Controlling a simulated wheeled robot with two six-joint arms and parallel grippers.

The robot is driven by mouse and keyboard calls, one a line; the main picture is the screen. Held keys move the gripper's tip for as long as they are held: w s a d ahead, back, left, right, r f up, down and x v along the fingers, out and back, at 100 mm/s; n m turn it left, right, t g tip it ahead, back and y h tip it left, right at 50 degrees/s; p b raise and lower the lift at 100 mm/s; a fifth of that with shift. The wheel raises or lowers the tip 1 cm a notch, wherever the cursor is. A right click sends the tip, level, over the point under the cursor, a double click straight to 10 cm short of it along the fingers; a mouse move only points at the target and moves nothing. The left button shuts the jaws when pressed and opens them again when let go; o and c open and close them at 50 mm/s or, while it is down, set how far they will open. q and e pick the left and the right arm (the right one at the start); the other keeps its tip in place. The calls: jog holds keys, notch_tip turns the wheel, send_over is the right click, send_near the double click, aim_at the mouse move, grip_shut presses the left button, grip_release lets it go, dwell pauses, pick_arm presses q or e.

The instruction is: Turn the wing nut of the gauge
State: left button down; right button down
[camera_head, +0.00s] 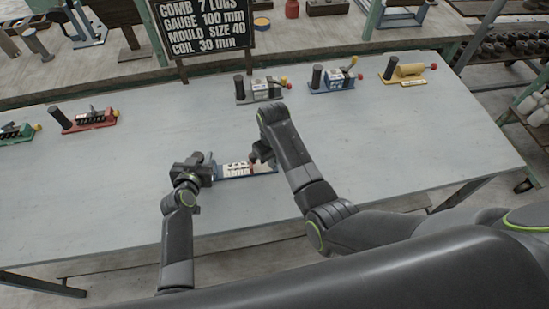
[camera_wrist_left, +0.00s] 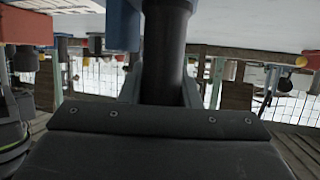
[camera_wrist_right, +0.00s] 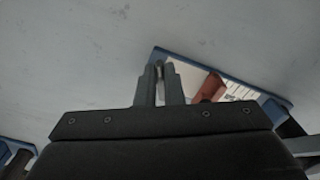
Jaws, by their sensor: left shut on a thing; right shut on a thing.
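The gauge (camera_head: 234,171) lies near the middle of the table, with a blue base, a white scale and a red-brown part. It also shows in the right wrist view (camera_wrist_right: 172,55). My left gripper (camera_head: 193,170) is at the gauge's left end, shut on its dark upright handle (camera_wrist_left: 165,50). My right gripper (camera_head: 264,158) is at the gauge's right part, mostly hidden under its own arm. In the right wrist view its fingers (camera_wrist_right: 159,80) are closed on a small metallic piece, apparently the wing nut (camera_wrist_right: 158,69); its turn angle cannot be told.
Similar tools with grey (camera_head: 262,97), blue (camera_head: 335,86), yellow (camera_head: 405,77) and red (camera_head: 85,125) bases stand along the table's far side. A black sign (camera_head: 205,25) behind lists "GAUGE 100 mm". The table's front left (camera_head: 90,210) is clear.

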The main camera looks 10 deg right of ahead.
pick_arm(q)
jog(key=shift+s+f, duration=0.15)
jog(key=shift+f, duration=0.05)
pick_arm(e)
jog(key=shift+a+m, duration=0.15)
jog(key=shift+m, duration=1.05)
jog(key=c, duration=1.5)
grip_release()
jog(key=shift+c, duration=0.2)
notch_tip(320, 180, up, 8)
jog(key=shift+f, duration=0.2)
